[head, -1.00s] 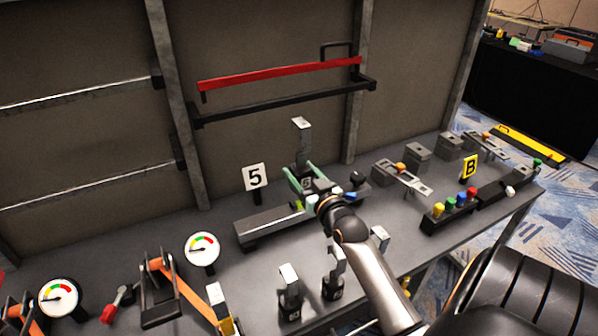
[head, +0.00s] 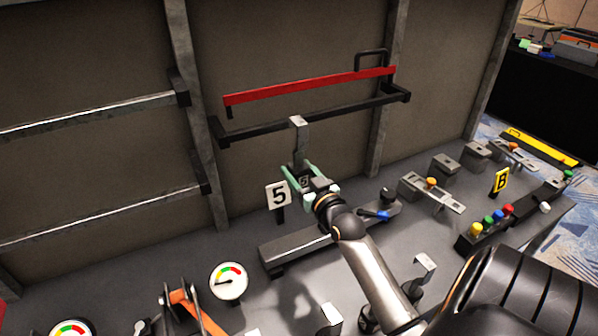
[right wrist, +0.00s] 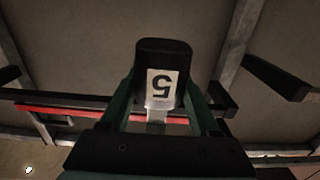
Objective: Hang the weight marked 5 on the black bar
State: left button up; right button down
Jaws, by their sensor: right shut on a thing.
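My right gripper (head: 305,180) is shut on a dark weight (right wrist: 155,52), its green fingers on either side. The weight's white label (right wrist: 162,87) reads 5, upside down in the right wrist view. Its pale metal hook (head: 299,130) points up, and its top overlaps the black bar (head: 349,107) in the head view. I cannot tell whether the hook touches the bar or is in front of it. The weight is held above the bench, close to the back panel. My left gripper is not in view.
A red bar (head: 310,87) runs just above the black bar. Gauges (head: 228,281) and orange levers are at front left; coloured knobs (head: 492,220) at right.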

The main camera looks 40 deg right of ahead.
aim_at(303, 184)
jog(key=shift+w+d+r, duration=0.15)
jog(key=shift+w, duration=0.25)
jog(key=shift+w+d+r, duration=0.15)
jog(key=shift+w, duration=0.2)
jog(key=w+d+f+b, duration=0.1)
jog(key=w+f+b, duration=0.1)
jog(key=w+b, duration=0.3)
jog(key=shift+w+d+f, duration=0.2)
jog(key=shift+w+d, duration=0.1)
jog(key=shift+d, duration=0.05)
dwell(0.3)
jog(key=shift+c, duration=2)
grip_release()
jog(key=o, duration=0.4)
jog(key=shift+f, duration=0.15)
jog(key=shift+c, duration=0.2)
jog(key=b+v, duration=0.1)
jog(key=v, duration=1.1)
jog(key=shift+s+a, duration=0.1)
jog(key=shift+s, duration=0.2)
